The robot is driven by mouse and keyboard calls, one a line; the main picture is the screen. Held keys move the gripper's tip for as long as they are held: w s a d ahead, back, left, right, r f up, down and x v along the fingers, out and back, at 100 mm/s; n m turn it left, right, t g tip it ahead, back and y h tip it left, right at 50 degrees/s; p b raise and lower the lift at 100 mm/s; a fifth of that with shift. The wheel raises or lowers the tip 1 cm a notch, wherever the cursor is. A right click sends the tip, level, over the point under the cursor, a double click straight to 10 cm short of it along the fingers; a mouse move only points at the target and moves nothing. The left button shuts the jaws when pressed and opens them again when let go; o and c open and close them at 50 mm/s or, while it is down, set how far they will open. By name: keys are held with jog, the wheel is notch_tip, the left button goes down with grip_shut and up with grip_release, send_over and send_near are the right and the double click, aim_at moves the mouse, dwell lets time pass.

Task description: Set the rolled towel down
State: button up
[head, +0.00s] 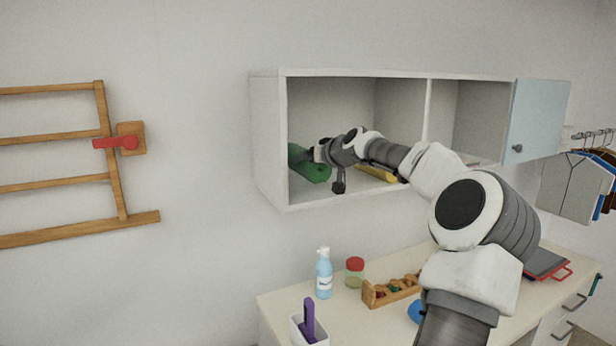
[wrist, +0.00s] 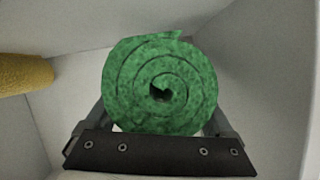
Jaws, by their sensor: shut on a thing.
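The rolled towel is green and shows as a spiral end in the wrist view (wrist: 160,70). In the head view the green towel (head: 316,173) is inside the left compartment of the wall cabinet (head: 268,140), close to its floor. My gripper (head: 308,155) reaches into that compartment from the front and is shut on the green towel, with a finger on each side of it in the wrist view. I cannot tell whether the towel touches the compartment floor.
A yellow roll (head: 378,174) lies to the right in the cabinet, and shows at the left of the wrist view (wrist: 24,74). The cabinet's blue door (head: 538,115) is at the right. Below, a counter (head: 272,300) holds a spray bottle (head: 323,275) and a wooden rack (head: 385,292).

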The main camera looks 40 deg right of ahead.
aim_at(323, 173)
jog(key=shift+f+p, duration=0.35)
jog(key=shift+f, duration=1.55)
jog(key=o, duration=1.3)
jog(key=shift+s, duration=0.25)
jog(key=b+v, duration=0.3)
jog(key=v, duration=0.6)
jog(key=shift+s+a+r, duration=0.1)
jog(key=shift+s+r, duration=0.05)
jog(key=shift+s, duration=0.1)
jog(key=shift+v, duration=1)
jog(key=shift+r, duration=0.1)
